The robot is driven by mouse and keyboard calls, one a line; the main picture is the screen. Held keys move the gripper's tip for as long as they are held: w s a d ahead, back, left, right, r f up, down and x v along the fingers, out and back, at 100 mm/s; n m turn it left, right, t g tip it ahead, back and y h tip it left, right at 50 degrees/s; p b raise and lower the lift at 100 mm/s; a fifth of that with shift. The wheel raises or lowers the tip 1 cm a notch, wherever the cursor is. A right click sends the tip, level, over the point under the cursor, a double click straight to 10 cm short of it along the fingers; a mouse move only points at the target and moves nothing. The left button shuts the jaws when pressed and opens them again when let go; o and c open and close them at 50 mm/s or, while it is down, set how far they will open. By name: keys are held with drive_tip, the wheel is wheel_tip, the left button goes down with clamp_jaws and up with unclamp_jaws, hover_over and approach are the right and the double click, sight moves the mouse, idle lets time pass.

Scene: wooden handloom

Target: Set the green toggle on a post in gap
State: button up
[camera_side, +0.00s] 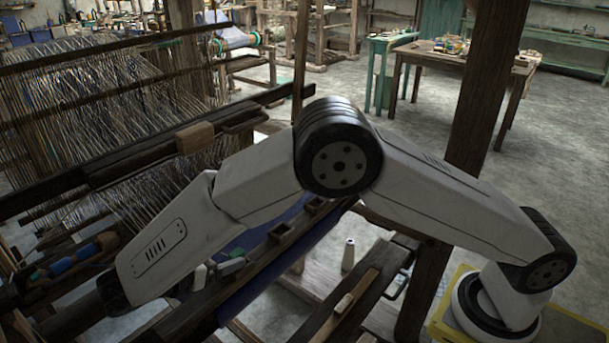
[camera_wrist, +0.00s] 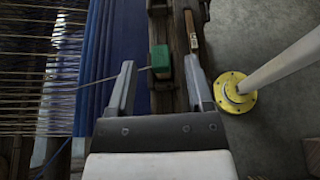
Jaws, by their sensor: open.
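The green toggle (camera_wrist: 160,59) is a small green block in the wrist view. A thin cord runs from it to the lower left. It lies between the tips of my gripper (camera_wrist: 160,66), whose two grey fingers are spread apart with space on both sides of it. I cannot tell the height between fingers and toggle. A dark wooden beam (camera_wrist: 163,98) runs under the toggle. I cannot pick out the post or the gap with certainty. In the side view my arm reaches to the lower left, and my gripper is not clearly visible there.
Blue cloth (camera_wrist: 95,60) and pale warp threads (camera_wrist: 30,75) lie left of my gripper. A wooden-handled tool (camera_wrist: 191,32) lies beyond the right finger. In the side view, the loom's dark beams (camera_side: 150,155) crowd the left. Open floor (camera_side: 430,145) lies behind my arm.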

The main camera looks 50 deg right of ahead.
drive_tip(key=shift+v, duration=3.05)
wheel_tip(320, 180, up, 6)
